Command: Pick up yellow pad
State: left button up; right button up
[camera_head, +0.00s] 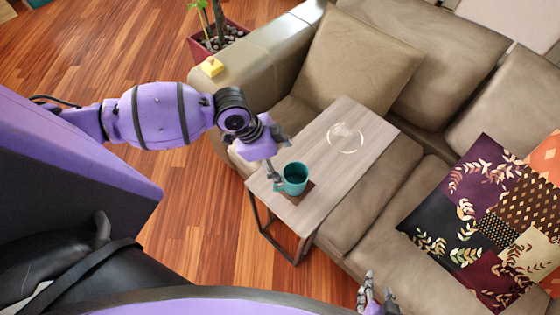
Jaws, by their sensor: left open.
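A small yellow pad (212,66) lies on top of the beige sofa's left armrest, near its outer end. My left gripper (281,167) is open, over the near left end of the wooden side table, well below and to the right of the pad in the picture. One of its fingers is close to a teal mug (295,176); whether they touch I cannot tell. My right gripper (376,291) shows only partly at the bottom edge, in front of the sofa and far from the pad. Its jaw state is unclear.
The side table (338,172) has a white ring mark and a dark coaster under the mug. A potted plant (217,37) stands behind the armrest (238,85). Patterned cushions (490,220) lie on the sofa at the right. Wooden floor (130,50) is clear at the upper left.

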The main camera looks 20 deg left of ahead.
aim_at(212, 68)
jog(key=u, duration=1.3)
